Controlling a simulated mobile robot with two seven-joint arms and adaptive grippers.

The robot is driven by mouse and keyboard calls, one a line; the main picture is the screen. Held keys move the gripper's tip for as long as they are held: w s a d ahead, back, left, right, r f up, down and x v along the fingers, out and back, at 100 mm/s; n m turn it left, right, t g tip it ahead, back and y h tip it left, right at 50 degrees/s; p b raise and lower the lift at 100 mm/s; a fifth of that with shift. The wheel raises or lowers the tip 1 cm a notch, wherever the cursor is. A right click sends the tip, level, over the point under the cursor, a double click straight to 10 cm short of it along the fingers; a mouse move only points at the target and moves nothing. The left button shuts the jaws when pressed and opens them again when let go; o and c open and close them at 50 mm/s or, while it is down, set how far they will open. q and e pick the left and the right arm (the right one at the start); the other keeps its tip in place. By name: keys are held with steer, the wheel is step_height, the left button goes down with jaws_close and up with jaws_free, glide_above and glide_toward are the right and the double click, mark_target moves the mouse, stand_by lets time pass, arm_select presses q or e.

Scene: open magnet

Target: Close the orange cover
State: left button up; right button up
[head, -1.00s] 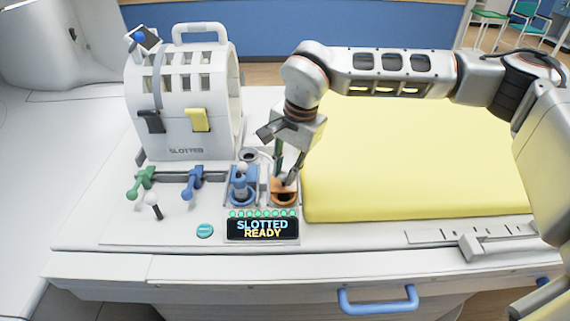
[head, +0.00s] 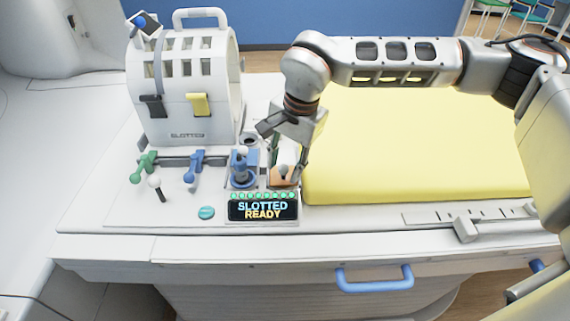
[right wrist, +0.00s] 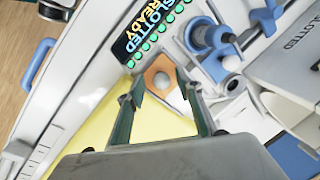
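The orange cover (head: 280,182) is at the right end of the row of fittings behind the display, beside the yellow pad. It has a small grey round knob (right wrist: 160,80) on top and looks lowered over its opening, which no longer shows. Whether it is fully seated I cannot tell. It also shows in the right wrist view (right wrist: 152,66). My right gripper (head: 287,172) is down over the cover. In the wrist view its two fingers are apart, one on each side of the knob, with nothing clearly gripped. My left gripper is not in view.
A blue fitting (head: 240,177) stands close left of the cover. The display (head: 263,208) reads SLOTTED READY in front. A white slotted coil housing (head: 185,115) stands behind left. The thick yellow pad (head: 420,150) lies right. Green (head: 144,165) and blue (head: 195,168) levers are left.

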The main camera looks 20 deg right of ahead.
step_height(320, 180, up, 12)
steer(key=s+d, duration=0.1)
steer(key=shift+s+d, duration=0.2)
steer(key=shift+s, duration=0.2)
steer(key=shift+f, duration=0.1)
steer(key=shift+s+f, duration=0.1)
